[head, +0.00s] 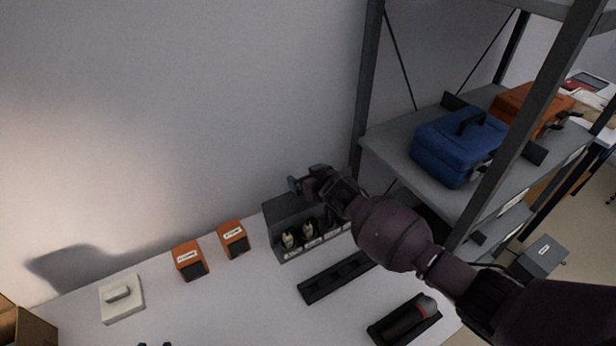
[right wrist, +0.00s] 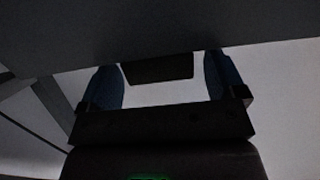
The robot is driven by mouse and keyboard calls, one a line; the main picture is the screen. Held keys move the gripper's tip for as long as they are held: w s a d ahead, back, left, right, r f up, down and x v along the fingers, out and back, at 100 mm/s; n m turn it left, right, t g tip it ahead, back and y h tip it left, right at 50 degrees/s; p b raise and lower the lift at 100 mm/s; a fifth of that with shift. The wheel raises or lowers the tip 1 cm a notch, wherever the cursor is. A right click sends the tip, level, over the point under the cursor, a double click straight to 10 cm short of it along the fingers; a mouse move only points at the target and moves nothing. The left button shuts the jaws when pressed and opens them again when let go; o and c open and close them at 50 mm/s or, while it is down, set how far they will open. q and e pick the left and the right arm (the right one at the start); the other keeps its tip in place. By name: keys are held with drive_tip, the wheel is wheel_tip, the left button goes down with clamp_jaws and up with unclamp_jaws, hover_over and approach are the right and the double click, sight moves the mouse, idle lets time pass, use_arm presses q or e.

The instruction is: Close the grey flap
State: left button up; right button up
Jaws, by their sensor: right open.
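A grey box (head: 284,214) stands on the white table near the wall, at the foot of the shelf rack. It is open towards me and shows a few pale-tipped items (head: 308,230) and a row of white labels inside. I cannot clearly tell the grey flap from the box's upper panel. My right gripper (head: 298,184) is above the back of the box, its arm crossing from the lower right. In the right wrist view its two bluish fingers (right wrist: 165,82) are apart with nothing held between them. A broad dark grey surface (right wrist: 160,35) spans the view just beyond them.
Two orange blocks (head: 189,261) (head: 233,239) and a white switch-like box (head: 121,298) stand left of the grey box. Black trays (head: 335,277) (head: 376,333) lie in front. The rack (head: 369,90) holds a blue case (head: 452,150) and an orange case (head: 520,102) at right.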

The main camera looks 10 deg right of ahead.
drive_tip(key=shift+c, duration=0.4)
